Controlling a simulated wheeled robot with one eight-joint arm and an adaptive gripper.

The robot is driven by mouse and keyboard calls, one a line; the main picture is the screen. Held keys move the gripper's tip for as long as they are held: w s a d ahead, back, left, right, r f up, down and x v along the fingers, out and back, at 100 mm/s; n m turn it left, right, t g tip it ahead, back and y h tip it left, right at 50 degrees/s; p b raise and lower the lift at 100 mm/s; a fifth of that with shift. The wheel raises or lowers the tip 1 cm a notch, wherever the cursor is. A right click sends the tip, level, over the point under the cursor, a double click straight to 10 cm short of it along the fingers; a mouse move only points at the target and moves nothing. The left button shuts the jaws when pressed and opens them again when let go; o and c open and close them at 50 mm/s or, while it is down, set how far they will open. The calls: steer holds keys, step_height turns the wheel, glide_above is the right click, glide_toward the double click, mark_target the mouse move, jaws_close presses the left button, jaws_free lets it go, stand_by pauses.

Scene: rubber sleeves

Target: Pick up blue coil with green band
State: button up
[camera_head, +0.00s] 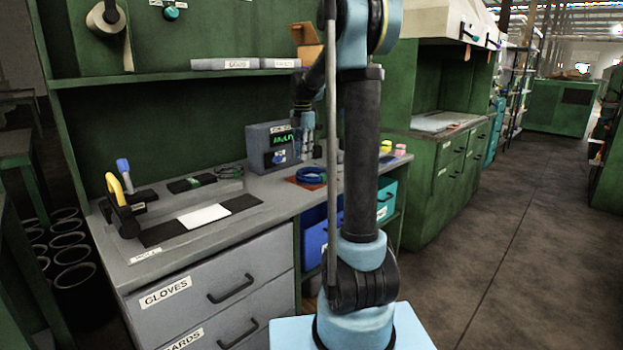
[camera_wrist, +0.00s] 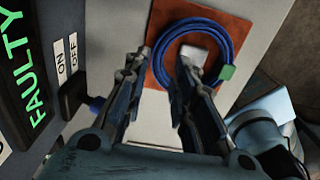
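A blue coil (camera_wrist: 237,40) with a green band (camera_wrist: 228,72) lies on an orange-red mat (camera_wrist: 157,72) in the wrist view. In the head view the coil (camera_head: 311,174) lies on the grey workbench, near its right end. My gripper (camera_wrist: 161,62) points towards the coil, with its two fingers apart and nothing between them. The fingertips show at the coil's near left side; I cannot tell their exact height above it.
A grey tester box (camera_head: 268,146) with a green display stands close left of my gripper; it reads FAULTY in the wrist view. Another dark coil (camera_head: 231,169) lies farther left on the bench (camera_head: 215,240). Blue (camera_head: 316,238) and teal (camera_head: 386,203) bins sit below.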

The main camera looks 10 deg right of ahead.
mark_target(303, 168)
steer(key=shift+f, duration=3)
steer(key=shift+c, duration=0.3)
jaws_close()
